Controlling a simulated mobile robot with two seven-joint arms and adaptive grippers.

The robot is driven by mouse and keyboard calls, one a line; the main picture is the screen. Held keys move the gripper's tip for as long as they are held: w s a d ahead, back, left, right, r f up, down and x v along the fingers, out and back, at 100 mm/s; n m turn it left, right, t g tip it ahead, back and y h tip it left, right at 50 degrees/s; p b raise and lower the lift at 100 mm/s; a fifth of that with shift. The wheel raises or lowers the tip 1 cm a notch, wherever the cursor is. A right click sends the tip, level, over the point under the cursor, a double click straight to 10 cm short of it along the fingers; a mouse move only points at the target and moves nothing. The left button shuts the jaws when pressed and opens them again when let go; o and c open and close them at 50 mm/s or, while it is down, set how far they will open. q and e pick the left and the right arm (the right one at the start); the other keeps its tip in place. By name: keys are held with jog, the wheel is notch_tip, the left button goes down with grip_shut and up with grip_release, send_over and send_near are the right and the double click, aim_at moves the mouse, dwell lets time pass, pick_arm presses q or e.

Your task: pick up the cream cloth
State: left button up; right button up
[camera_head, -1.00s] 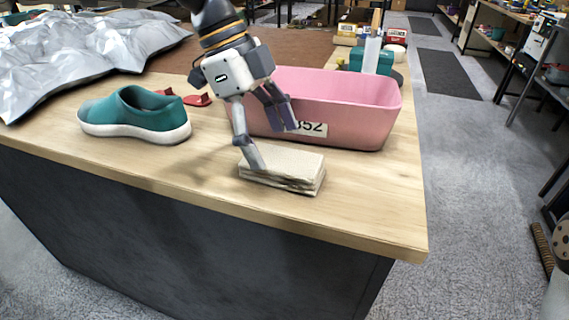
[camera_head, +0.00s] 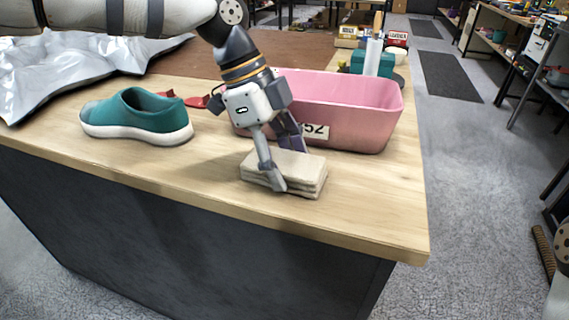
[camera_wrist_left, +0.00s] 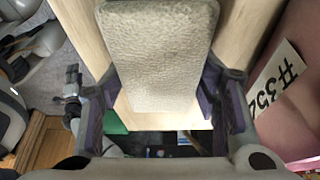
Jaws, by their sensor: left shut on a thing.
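The cream cloth (camera_head: 302,168) is a thick folded pad near the front edge of the wooden table, in front of the pink bin. My left gripper (camera_head: 285,167) is shut on it, with one finger along its near side and the other toward the bin. In the left wrist view the cloth (camera_wrist_left: 157,55) lies between the two purple-padded fingers (camera_wrist_left: 160,105). The cloth is level. I cannot tell whether its underside is clear of the table.
The pink bin (camera_head: 365,125) with a number label stands right behind the cloth. A teal sneaker (camera_head: 135,118) sits to the left, near crumpled silver sheeting (camera_head: 50,75). Red items and bottles are farther back. The table (camera_head: 385,205) is bare to the right of the cloth.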

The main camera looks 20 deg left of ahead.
aim_at(296, 165)
pick_arm(q)
jog(key=shift+r, duration=0.3)
jog(key=r, duration=0.3)
jog(key=shift+s+d+r, duration=0.15)
jog(key=shift+s+r, duration=0.05)
jog(key=s+r, duration=0.1)
jog(key=s+d+r, duration=0.1)
jog(key=r, duration=0.1)
jog(key=s+d+r+p, duration=0.1)
jog(key=r, duration=0.1)
jog(key=shift+d, duration=0.15)
jog(key=s+d+r, duration=0.4)
jog(key=s+d, duration=0.2)
jog(key=s, duration=0.1)
jog(key=shift+s+p, duration=0.35)
jog(key=shift+p, duration=0.1)
jog(key=o, duration=0.5)
jog(key=c, duration=0.4)
jog(key=shift+w, duration=0.1)
pick_arm(e)
jog(key=shift+w+r+t, duration=0.5)
jog(key=shift+w+r, duration=0.7)
jog(key=shift+w, duration=0.05)
